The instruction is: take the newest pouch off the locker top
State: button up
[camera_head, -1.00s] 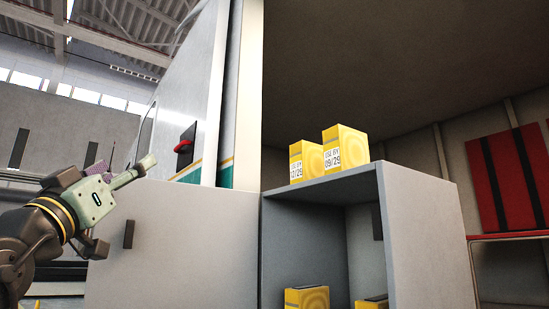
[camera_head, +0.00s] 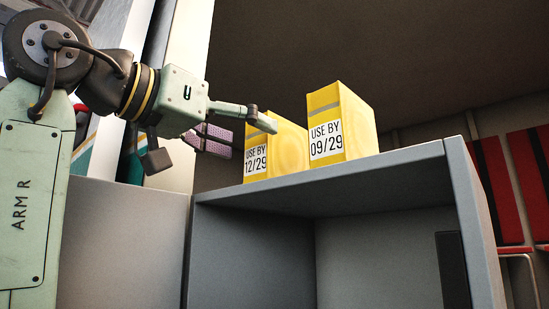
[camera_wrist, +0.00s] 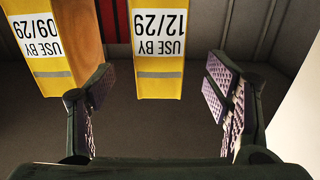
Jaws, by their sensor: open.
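Two yellow pouches stand upright on the grey locker top (camera_head: 400,160). The left pouch (camera_head: 287,150) is labelled USE BY 12/29, the later date. The right pouch (camera_head: 358,125) is labelled USE BY 09/29. In the wrist view both appear upside down: the 12/29 pouch (camera_wrist: 158,75) lies ahead between the fingers, and the 09/29 pouch (camera_wrist: 52,65) is beyond the left finger. My gripper (camera_head: 238,132) is open and empty, with purple pads, in front of the 12/29 pouch. One finger hides part of that pouch's upper left in the head view. Contact is not visible.
The 09/29 pouch stands close beside the 12/29 one with a narrow gap. A grey panel (camera_head: 120,240) stands left of the locker opening. Red panels (camera_head: 512,190) are on the back wall at right. The locker top to the right of the pouches is clear.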

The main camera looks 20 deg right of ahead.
aim_at(278, 143)
jog(key=x, duration=0.3)
jog(key=shift+s, duration=0.1)
jog(key=p+x, duration=0.1)
jog(key=x, duration=0.1)
jog(key=r+p+x, duration=0.1)
jog(key=x, duration=0.1)
jog(key=shift+d, duration=0.15)
jog(key=shift+w+d+f+p, duration=0.1)
jog(key=shift+w+d+p, duration=0.25)
jog(key=shift+w+d, duration=0.1)
jog(key=shift+a, duration=0.1)
jog(key=shift+c, duration=0.6)
grip_shut()
